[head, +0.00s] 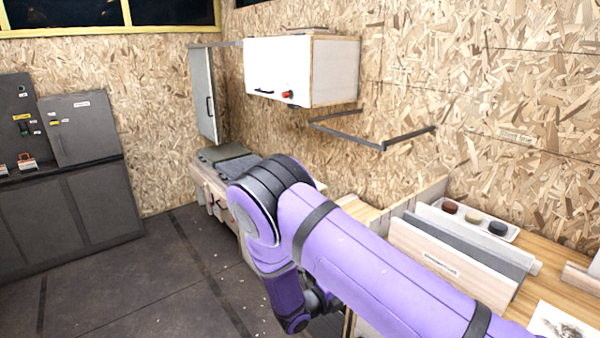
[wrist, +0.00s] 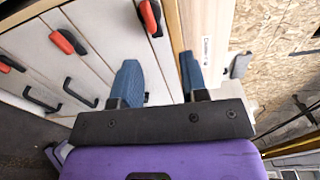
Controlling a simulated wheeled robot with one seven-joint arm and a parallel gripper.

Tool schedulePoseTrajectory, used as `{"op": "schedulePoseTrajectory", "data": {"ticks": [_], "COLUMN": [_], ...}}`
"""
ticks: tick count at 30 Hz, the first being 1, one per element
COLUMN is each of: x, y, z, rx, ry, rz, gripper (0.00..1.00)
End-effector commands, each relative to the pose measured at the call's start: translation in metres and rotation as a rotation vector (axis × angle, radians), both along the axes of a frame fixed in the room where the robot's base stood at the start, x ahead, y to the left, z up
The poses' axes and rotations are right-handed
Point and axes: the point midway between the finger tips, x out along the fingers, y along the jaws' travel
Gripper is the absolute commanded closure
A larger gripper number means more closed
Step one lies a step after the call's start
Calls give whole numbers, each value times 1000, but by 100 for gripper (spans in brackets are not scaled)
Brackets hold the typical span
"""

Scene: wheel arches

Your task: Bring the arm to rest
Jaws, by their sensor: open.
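My purple arm reaches across the head view from the lower right, bends at a dark joint and folds down. Its end is mostly hidden behind the arm in that view. In the wrist view my gripper (wrist: 160,82) shows two blue fingers standing apart with nothing between them. The fingers point toward a pale panelled front with drawers (wrist: 85,60) and a wooden edge (wrist: 187,35) beside it. I cannot tell how far the fingertips are from these surfaces.
Red handles (wrist: 68,42) and black handles (wrist: 80,92) stick out from the drawer fronts. A workbench (head: 555,262) with a small tray (head: 468,218) stands at right. A white wall cabinet (head: 290,70) hangs above. Dark floor (head: 130,285) is open at left, before grey cabinets (head: 75,215).

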Motion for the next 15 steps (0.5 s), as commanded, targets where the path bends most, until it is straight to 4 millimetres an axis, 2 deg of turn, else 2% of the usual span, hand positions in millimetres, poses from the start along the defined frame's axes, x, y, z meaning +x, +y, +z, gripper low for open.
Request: {"op": "schedulePoseTrajectory", "data": {"ticks": [1, 6, 15], "x": [2, -1, -20], "y": [-5, -26, -66], "z": [15, 67, 154], "rx": [47, 238, 548], "ry": [-35, -191, -499], "rz": [-39, -208, -519], "gripper": [60, 60, 60]}}
